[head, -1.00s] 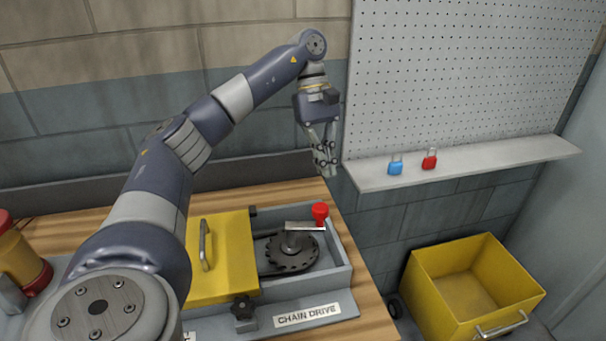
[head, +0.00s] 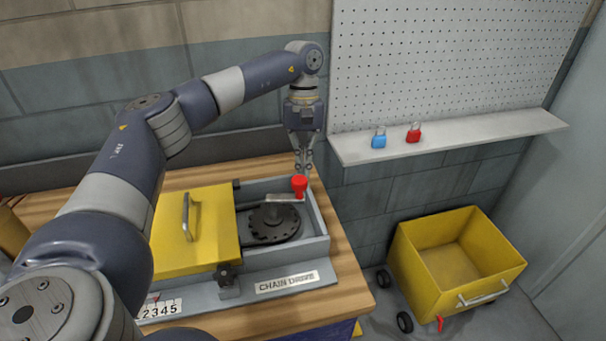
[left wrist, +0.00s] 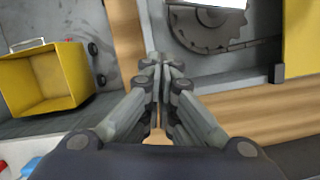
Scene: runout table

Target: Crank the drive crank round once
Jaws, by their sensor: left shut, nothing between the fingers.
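The drive crank is a grey arm (head: 284,197) with a red knob (head: 299,186), on top of a dark toothed sprocket (head: 274,223) in the grey chain drive housing (head: 322,240). The knob is at the back right of the sprocket. My left gripper (head: 303,172) is shut and empty, pointing down just behind the red knob in the head view; I cannot tell whether they touch. In the left wrist view its fingers (left wrist: 162,62) are together, near the sprocket (left wrist: 205,30) and part of the pale crank arm (left wrist: 222,3). The knob does not show there. My right gripper is not in view.
A yellow cover (head: 205,240) with a handle lies left of the sprocket. A shelf (head: 470,139) holds blue (head: 378,139) and red (head: 413,134) padlocks. A yellow wheeled bin (head: 420,265) stands on the floor at right.

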